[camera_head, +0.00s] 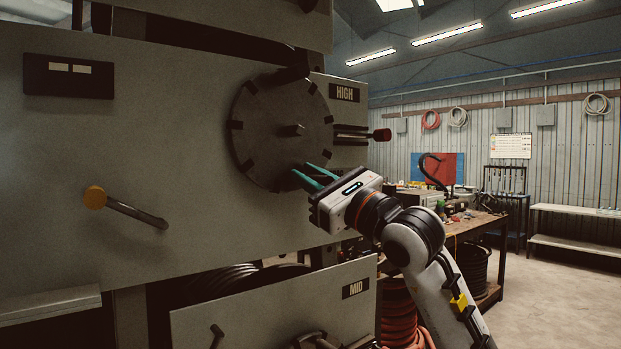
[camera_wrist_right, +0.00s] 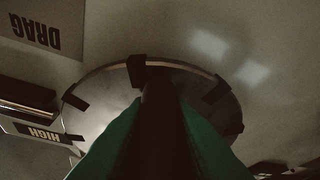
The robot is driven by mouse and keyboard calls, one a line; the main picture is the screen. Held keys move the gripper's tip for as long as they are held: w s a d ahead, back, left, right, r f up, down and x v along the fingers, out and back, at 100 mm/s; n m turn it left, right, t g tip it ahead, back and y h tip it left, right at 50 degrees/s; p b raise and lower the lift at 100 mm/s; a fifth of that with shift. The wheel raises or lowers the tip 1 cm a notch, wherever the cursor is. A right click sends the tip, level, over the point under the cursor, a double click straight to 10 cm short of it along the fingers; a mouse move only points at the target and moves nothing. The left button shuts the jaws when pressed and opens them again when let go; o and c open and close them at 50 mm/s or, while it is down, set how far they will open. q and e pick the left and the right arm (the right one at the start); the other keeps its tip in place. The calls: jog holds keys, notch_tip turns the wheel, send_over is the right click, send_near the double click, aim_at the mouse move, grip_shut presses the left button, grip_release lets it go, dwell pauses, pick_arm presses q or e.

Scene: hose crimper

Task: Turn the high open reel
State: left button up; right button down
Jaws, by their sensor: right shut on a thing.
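The high reel (camera_head: 262,118) is a dark round disc with black tabs on its rim and a hub in its middle. It stands on the front of the grey upper panel, left of the HIGH label (camera_head: 344,92). My right gripper (camera_head: 303,172) has its green fingers at the disc's lower right rim. The fingers hide part of the disc there. My left gripper is not in view.
A red-knobbed lever (camera_head: 381,135) is right of the reel. The MID panel (camera_head: 275,310) is below. A cluttered workbench (camera_head: 470,225) stands behind my right arm. Open floor lies at right.

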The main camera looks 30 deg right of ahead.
aim_at(309, 160)
jog(key=shift+d+r+n, duration=0.1)
jog(key=shift+d+n, duration=0.2)
jog(key=shift+n, duration=0.2)
jog(key=shift+d+r+n+g+y, duration=0.3)
jog(key=shift+d+n+g+y, duration=0.1)
jog(key=shift+n+y, duration=0.4)
jog(key=shift+d+r+b, duration=0.35)
jog(key=shift+d+r, duration=0.3)
jog(key=shift+d, duration=0.3)
jog(key=c, duration=1.3)
grip_release()
jog(key=shift+w+f+n, duration=0.1)
jog(key=shift+n, duration=0.2)
jog(key=shift+a+f, duration=0.1)
